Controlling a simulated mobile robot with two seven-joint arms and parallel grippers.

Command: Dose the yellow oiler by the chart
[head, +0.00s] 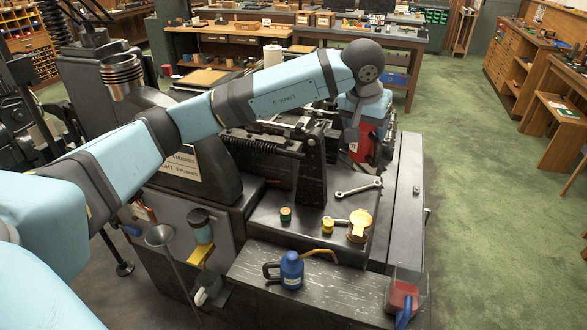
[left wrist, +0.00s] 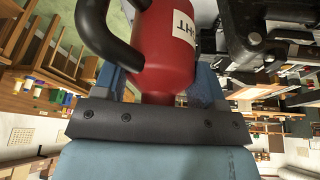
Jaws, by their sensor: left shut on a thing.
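My left gripper (head: 362,103) is shut on a red oil can (head: 367,138) at the far right side of the type caster. In the left wrist view the red can (left wrist: 165,50) sits between the fingers, with a dark handle and a white label partly reading "HT". A small yellow-topped cup (head: 327,227), likely the yellow oiler, stands on the caster's dark top, apart from the gripper. My right gripper is out of view.
A blue can (head: 291,270) with a brass spout stands on the front shelf (head: 335,292). A brass round piece (head: 359,226) and a wrench (head: 358,188) lie near the yellow cup. A clear-walled red bin (head: 402,293) is at front right. Green floor is open to the right.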

